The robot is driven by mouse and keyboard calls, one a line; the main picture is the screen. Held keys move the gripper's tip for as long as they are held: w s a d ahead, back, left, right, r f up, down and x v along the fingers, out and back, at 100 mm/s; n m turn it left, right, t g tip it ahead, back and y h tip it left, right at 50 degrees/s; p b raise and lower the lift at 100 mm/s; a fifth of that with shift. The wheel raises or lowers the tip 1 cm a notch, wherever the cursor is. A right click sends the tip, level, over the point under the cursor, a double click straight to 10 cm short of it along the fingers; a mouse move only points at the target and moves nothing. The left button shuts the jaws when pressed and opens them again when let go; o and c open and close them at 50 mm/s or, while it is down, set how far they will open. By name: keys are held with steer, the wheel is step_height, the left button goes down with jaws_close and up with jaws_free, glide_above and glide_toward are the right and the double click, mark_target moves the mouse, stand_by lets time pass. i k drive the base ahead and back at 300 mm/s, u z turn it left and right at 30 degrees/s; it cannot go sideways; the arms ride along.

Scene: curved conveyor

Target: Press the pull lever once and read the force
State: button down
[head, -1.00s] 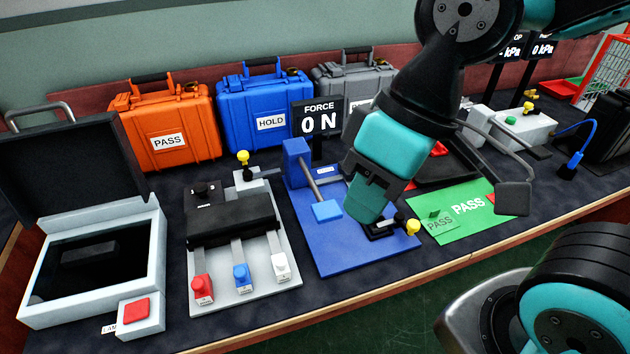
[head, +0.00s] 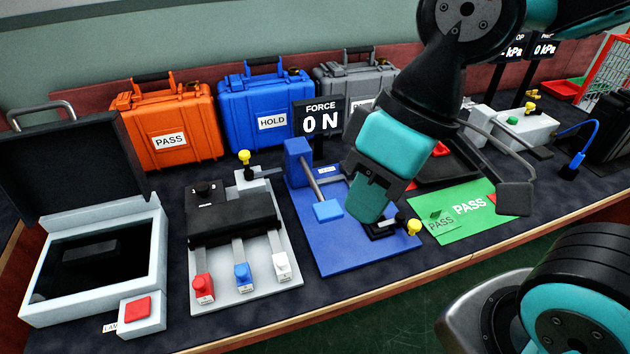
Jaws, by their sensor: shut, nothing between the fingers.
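The blue lever rig has a blue base plate (head: 345,258), an upright blue block (head: 299,160) and a grey rod ending in a blue pad (head: 328,210). I take this rod and pad as the pull lever. The force display (head: 319,120) behind it reads 0 N. My gripper (head: 366,214) is shut and empty, pointing down over the right part of the plate. It is to the right of the blue pad and looks apart from it. A black part with a yellow knob (head: 413,227) shows beside my gripper, partly hidden by it.
A grey fixture (head: 205,297) with red, blue and white tabs stands left of the rig. An open-lidded box (head: 142,235) with a red button (head: 137,309) is farther left. Orange (head: 178,113), blue (head: 240,98) and grey cases stand behind. A green PASS mat (head: 478,222) lies right.

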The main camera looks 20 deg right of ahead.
mark_target(325, 211)
steer(key=z, duration=2.4)
steer(key=k, duration=0.85)
steer(key=u, duration=1.75)
